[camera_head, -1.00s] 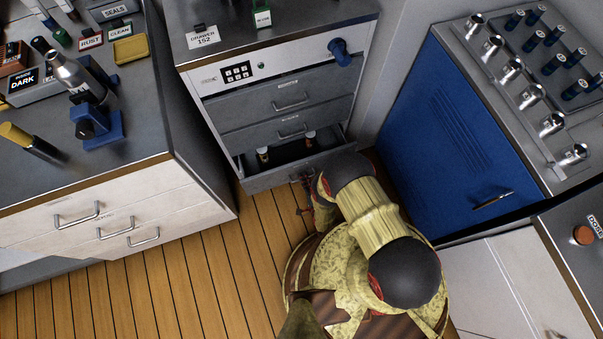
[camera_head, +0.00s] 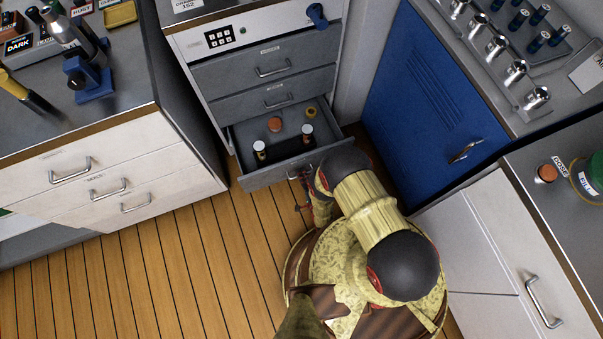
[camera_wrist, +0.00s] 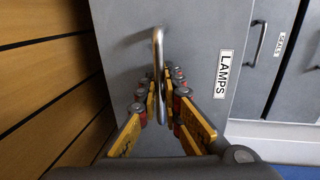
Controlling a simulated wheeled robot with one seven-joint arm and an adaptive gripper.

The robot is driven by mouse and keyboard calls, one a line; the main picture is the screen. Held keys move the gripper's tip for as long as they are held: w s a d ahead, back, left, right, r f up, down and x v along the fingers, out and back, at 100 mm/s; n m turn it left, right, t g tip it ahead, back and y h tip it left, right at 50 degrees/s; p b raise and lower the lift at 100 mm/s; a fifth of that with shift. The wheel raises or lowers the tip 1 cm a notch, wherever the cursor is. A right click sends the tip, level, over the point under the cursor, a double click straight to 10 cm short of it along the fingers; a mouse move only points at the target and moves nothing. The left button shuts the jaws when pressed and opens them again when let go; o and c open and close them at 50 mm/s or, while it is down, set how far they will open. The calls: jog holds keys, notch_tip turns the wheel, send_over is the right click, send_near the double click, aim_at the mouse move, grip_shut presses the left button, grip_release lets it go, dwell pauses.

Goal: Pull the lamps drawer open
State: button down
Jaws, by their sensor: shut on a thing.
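The lamps drawer (camera_head: 262,178) is the bottom drawer of the grey cabinet, and it stands well open in the head view.
Two shut drawers (camera_head: 265,72) sit above the open one. A blue cabinet (camera_head: 420,95) stands to the right, and a white drawer unit (camera_head: 110,185) to the left. Wooden floor (camera_head: 190,270) is clear at the left front.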

jog(key=shift+s, duration=0.25)
jog(key=c, duration=2)
grip_release()
jog(key=shift+w, duration=0.1)
jog(key=shift+r, duration=0.1)
